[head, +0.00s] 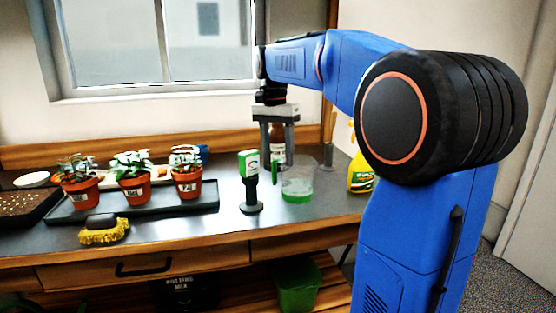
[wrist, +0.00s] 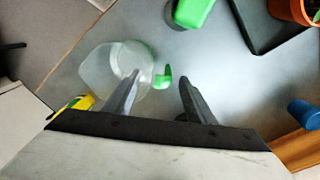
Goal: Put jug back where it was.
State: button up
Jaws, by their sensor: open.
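The jug (head: 298,182) is clear with green liquid low inside. It stands upright on the dark bench, right of a green-and-white device on a black stand. In the wrist view the jug (wrist: 100,72) lies left of centre, and its green handle (wrist: 163,80) shows between the fingertips. My gripper (head: 276,158) is open, pointing down at about the jug's rim height, just left of it. In the wrist view my gripper (wrist: 158,80) has its fingers apart, with the left finger overlapping the jug's outline. I cannot tell whether the fingers touch the handle.
The green-and-white device (head: 250,182) stands close left of the jug. A brown bottle (head: 277,150) is behind my gripper. A yellow spray bottle (head: 360,174) stands right. Three potted plants (head: 133,190) sit on a black tray (head: 85,214).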

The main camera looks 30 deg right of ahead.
notch_tip(320, 180, up, 11)
jog(key=shift+w+a+f, duration=0.15)
jog(key=shift+w+a, duration=0.05)
jog(key=shift+w, duration=0.1)
dwell(0.5)
